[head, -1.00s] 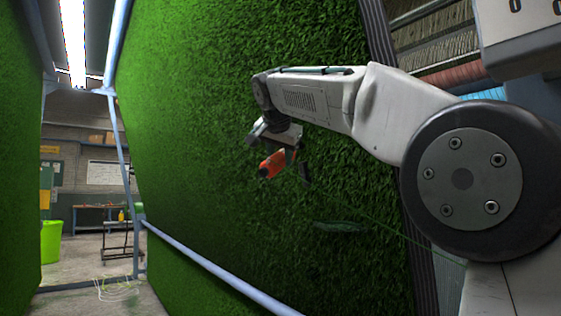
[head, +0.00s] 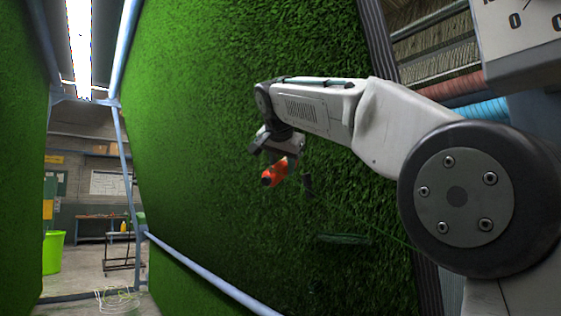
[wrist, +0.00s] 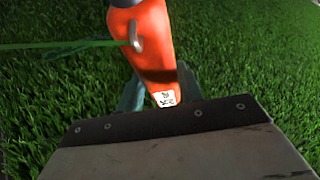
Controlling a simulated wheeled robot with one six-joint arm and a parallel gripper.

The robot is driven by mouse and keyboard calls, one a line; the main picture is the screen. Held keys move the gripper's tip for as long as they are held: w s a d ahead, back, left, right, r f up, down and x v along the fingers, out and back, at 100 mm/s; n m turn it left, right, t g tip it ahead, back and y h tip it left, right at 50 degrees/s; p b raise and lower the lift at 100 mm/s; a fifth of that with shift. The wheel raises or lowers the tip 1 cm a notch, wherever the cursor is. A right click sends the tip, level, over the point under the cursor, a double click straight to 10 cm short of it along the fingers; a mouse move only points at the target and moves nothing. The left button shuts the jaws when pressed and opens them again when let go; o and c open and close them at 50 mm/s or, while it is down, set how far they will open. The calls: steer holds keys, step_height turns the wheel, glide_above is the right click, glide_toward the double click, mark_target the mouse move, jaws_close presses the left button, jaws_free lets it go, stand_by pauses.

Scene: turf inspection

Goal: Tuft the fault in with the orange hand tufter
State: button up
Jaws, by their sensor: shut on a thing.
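The orange hand tufter (head: 272,174) is in my gripper (head: 284,160), in front of the green turf wall (head: 215,110). In the wrist view the tufter (wrist: 150,45) points away from the gripper's plate, and a small white label shows on it. A green yarn (wrist: 65,44) runs from the left to a metal eye on the tufter. In the head view a dark green streak (head: 343,239), which looks like the fault, lies on the turf below and right of the tufter, clearly apart from it. The fingertips and the tufter's working tip are not clear.
Another turf wall (head: 22,150) stands at the left, with an aisle between. A lime bin (head: 53,251), a table and pale loose yarn (head: 117,298) show down the aisle. Machine rollers (head: 455,90) are at the upper right.

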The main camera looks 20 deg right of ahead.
step_height(320, 180, down, 8)
steer(key=d, duration=0.2)
steer(key=shift+w, duration=0.3)
stand_by(1.4)
steer(key=shift+f, duration=0.2)
steer(key=shift+w+d+f, duration=0.1)
steer(key=shift+d+f, duration=0.3)
steer(key=shift+f, duration=0.3)
steer(key=shift+f, duration=0.1)
steer(key=f, duration=0.1)
steer(key=d+f, duration=0.1)
steer(key=f, duration=0.1)
steer(key=shift+w+f, duration=0.15)
steer(key=shift+f, duration=0.15)
